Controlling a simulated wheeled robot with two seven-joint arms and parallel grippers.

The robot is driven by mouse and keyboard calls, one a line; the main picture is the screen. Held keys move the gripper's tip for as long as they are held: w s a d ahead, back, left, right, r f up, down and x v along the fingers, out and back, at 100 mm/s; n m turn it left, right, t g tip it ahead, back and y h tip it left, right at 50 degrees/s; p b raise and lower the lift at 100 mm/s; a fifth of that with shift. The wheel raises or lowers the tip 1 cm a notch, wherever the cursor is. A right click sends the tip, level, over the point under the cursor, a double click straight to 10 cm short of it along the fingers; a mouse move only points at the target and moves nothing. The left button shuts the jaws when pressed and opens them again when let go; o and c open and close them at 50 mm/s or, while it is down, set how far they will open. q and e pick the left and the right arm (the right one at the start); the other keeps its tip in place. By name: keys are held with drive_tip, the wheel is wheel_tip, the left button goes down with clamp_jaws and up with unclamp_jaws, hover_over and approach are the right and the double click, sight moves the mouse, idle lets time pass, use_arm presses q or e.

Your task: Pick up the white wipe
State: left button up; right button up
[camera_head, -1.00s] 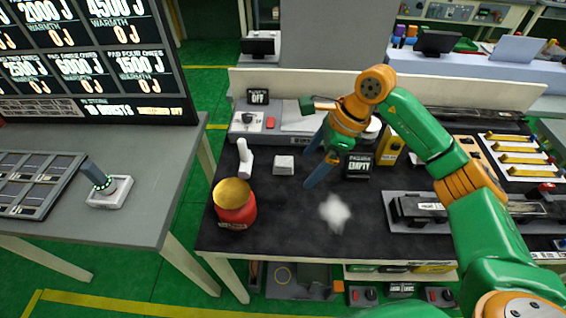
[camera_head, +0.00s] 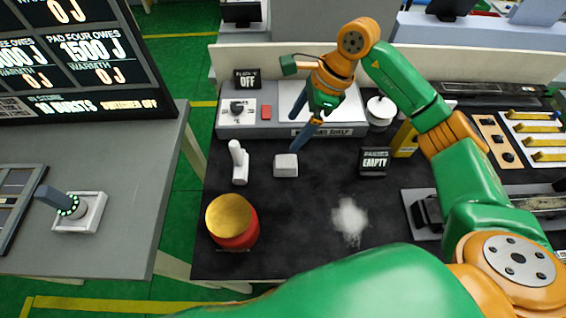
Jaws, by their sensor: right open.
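My left gripper is out of view.
A red jar with a gold top (camera_head: 231,220) and a white upright dispenser (camera_head: 239,162) stand at the mat's left.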

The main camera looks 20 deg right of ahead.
sight(286, 161)
drive_tip(key=f+b, duration=0.1)
drive_tip(key=s+f+b, duration=0.1)
drive_tip(key=f, duration=0.1)
drive_tip(key=shift+s+f+b, duration=0.15)
drive_tip(key=shift+s+b, duration=0.05)
drive_tip(key=shift+b, duration=0.2)
drive_tip(key=f+b, duration=0.3)
drive_tip(key=f, duration=0.1)
drive_tip(key=shift+w, duration=0.35)
drive_tip(key=shift+w+a+f, duration=0.1)
drive_tip(key=shift+a+f, duration=0.05)
drive_tip(key=shift+f, duration=0.05)
drive_tip(key=p+x, duration=0.2)
drive_tip(key=x, duration=0.1)
drive_tip(key=p+x, duration=0.1)
drive_tip(key=x, duration=0.1)
drive_tip(key=shift+s+a+f, duration=0.1)
drive_tip(key=shift+s+a, duration=0.05)
drive_tip(key=shift+s, duration=0.1)
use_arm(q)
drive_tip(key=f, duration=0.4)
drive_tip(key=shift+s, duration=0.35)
use_arm(e)
drive_tip(key=shift+w+a+f, duration=0.1)
drive_tip(key=shift+w+f, duration=0.05)
drive_tip(key=shift+f, duration=0.3)
drive_tip(key=c, duration=1.4)
